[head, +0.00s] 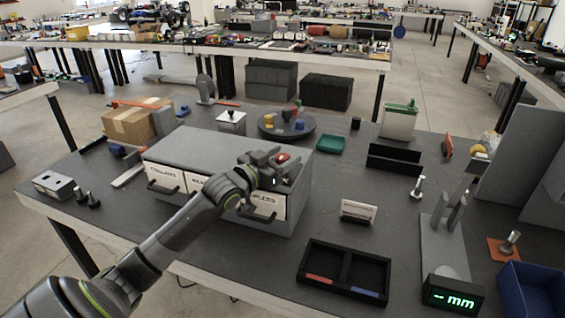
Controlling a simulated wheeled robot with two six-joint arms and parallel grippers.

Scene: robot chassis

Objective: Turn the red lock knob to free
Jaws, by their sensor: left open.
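The red lock knob (283,158) sits on top of the grey drawer cabinet (210,147), near its right end. My left gripper (282,168) is over the cabinet's top at the knob, with its fingers open. The knob shows at the fingers and is partly hidden by them. I cannot tell whether the fingers touch it, nor which way the knob is turned. The cabinet's front has labelled drawers with dark handles; my left arm hides part of the middle one. My right gripper is not in view.
A round dark turntable (287,127) with coloured pieces stands behind the cabinet. A cardboard box (131,123) is at the back left. A black divided tray (344,273) and a small white sign (358,210) stand to the right front.

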